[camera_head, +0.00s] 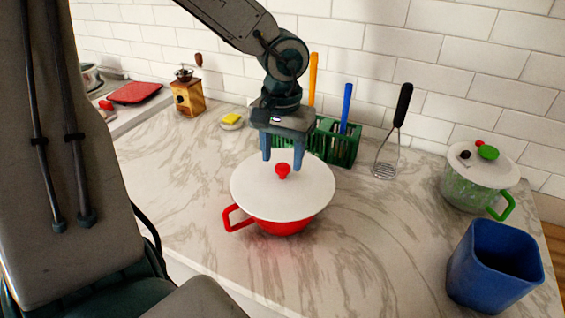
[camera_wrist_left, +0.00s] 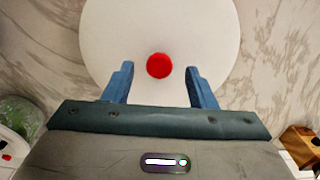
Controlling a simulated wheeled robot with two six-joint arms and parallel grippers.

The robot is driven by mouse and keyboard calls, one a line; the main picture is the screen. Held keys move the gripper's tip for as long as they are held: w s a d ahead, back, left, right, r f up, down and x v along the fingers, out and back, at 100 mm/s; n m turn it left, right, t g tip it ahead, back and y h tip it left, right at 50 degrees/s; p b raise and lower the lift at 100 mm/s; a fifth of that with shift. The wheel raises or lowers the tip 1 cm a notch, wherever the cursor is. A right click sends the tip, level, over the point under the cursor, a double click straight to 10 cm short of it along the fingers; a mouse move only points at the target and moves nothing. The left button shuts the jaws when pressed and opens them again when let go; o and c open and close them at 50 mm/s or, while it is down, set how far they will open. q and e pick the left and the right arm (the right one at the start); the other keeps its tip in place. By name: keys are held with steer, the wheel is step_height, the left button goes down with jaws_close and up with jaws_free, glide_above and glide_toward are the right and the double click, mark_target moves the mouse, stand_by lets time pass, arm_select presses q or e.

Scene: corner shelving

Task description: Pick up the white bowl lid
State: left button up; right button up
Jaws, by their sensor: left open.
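The white bowl lid (camera_head: 258,194) lies on a red pot-like bowl (camera_head: 280,227) on the marble counter. It has a red knob (camera_head: 283,170) at its centre. My left gripper (camera_head: 282,165) is open above the lid, its two blue fingers pointing down on either side of the knob. In the left wrist view, the lid (camera_wrist_left: 160,25) fills the top middle and the red knob (camera_wrist_left: 159,66) sits between the open fingers (camera_wrist_left: 158,85), with a gap to each. The bowl is hidden under the lid there. My right gripper is not in view.
A green rack (camera_head: 340,146) with upright utensils stands behind the lid. A whisk-like masher (camera_head: 394,135) leans by the wall. A green pot with a white lid (camera_head: 475,180) and a blue container (camera_head: 494,266) stand at the right. A wooden grinder (camera_head: 187,97) stands at the back left.

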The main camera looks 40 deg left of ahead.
mark_target(283, 166)
arm_select(q)
step_height(283, 166, down, 2)
steer(key=shift+w+f, duration=0.1)
steer(key=shift+f, duration=0.1)
steer(key=shift+w+f, duration=0.1)
steer(key=shift+f, duration=0.25)
steer(key=shift+r, duration=0.1)
steer(key=shift+c, duration=0.4)
steer(key=c, duration=0.9)
steer(key=shift+c, duration=0.2)
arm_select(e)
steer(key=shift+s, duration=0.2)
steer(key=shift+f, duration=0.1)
arm_select(q)
steer(key=shift+r, duration=0.1)
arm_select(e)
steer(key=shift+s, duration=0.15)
